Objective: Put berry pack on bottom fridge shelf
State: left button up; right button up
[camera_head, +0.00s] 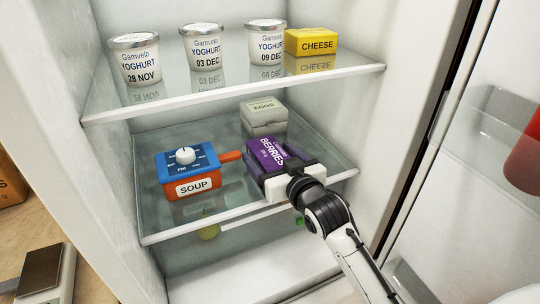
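The berry pack (268,152) is a purple box labelled BERRIES. It is at the front right of the lower glass shelf (232,213), at or just above the glass. My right gripper (276,165) reaches in from the front right, with its fingers along both sides of the pack. It looks shut on the pack, and its white palm hides the pack's near end. Whether the pack touches the glass is hard to tell. Below this shelf is the white fridge floor (262,277). My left gripper is not in view.
A blue and orange soup box (190,170) stands left of the pack, and a grey egg box (264,116) behind it. Yoghurts (136,60) and cheese (311,41) stand on the upper shelf. Small green items show below the lower glass shelf. The open door is at right.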

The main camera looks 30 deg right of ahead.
jog(key=shift+r, duration=0.15)
jog(key=s+r, duration=0.1)
jog(key=s, duration=1.1)
jog(key=shift+a+r, duration=0.35)
jog(key=shift+w, duration=0.1)
